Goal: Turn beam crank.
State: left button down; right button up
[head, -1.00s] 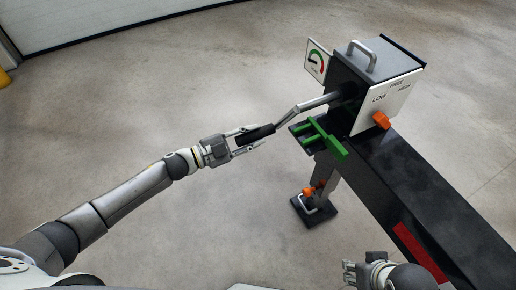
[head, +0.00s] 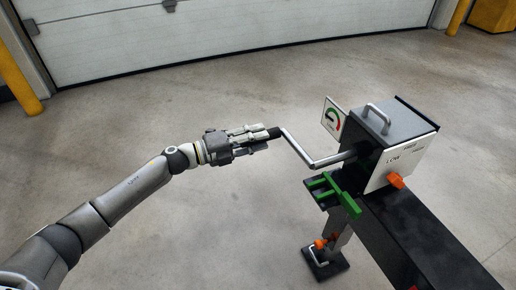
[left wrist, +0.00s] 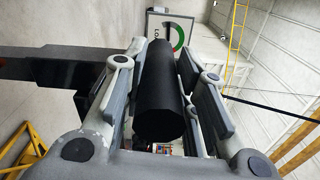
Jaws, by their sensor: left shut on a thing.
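The beam crank (head: 302,150) is a bent silver rod with a black handle. Its shaft enters the dark side of the grey gearbox (head: 401,122) at the right, and its arm now rises toward the upper left. My left gripper (head: 262,136) is shut on the black handle; in the left wrist view the handle (left wrist: 160,95) lies between the two fingers. A small gauge plate (head: 333,117) with a green and red arc stands behind the crank, and it also shows in the left wrist view (left wrist: 172,34). My right gripper is out of the head view.
A green forked bracket (head: 333,192) sits just below the crank. The black beam (head: 420,235) runs to the lower right, with a support leg and foot (head: 325,264) under it. An orange knob (head: 395,180) is on the gearbox front. Open concrete floor lies left.

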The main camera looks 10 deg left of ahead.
pick_arm(q)
jog(key=r+m+p, duration=0.1)
jog(key=r+m, duration=0.1)
jog(key=r, duration=0.1)
jog(key=r+m+p, duration=0.1)
jog(key=r+m, duration=0.1)
jog(key=r, duration=0.1)
jog(key=s+r+m+p, duration=0.1)
jog(key=r+m, duration=0.1)
jog(key=r, duration=0.1)
jog(key=shift+s+d+r, duration=0.1)
jog(key=shift+d+r, duration=0.1)
jog(key=shift+d, duration=0.2)
jog(key=shift+s+d+r+m, duration=0.15)
jog(key=shift+r+m, duration=0.2)
jog(key=shift+m, duration=0.15)
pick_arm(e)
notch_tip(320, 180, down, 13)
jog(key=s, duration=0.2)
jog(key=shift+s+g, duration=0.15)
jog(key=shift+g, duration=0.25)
pick_arm(q)
jog(key=c, duration=1.2)
grip_release()
jog(key=shift+o, duration=0.3)
jog(key=shift+s+f, duration=0.1)
jog(key=shift+f, duration=0.1)
jog(key=v, duration=1.2)
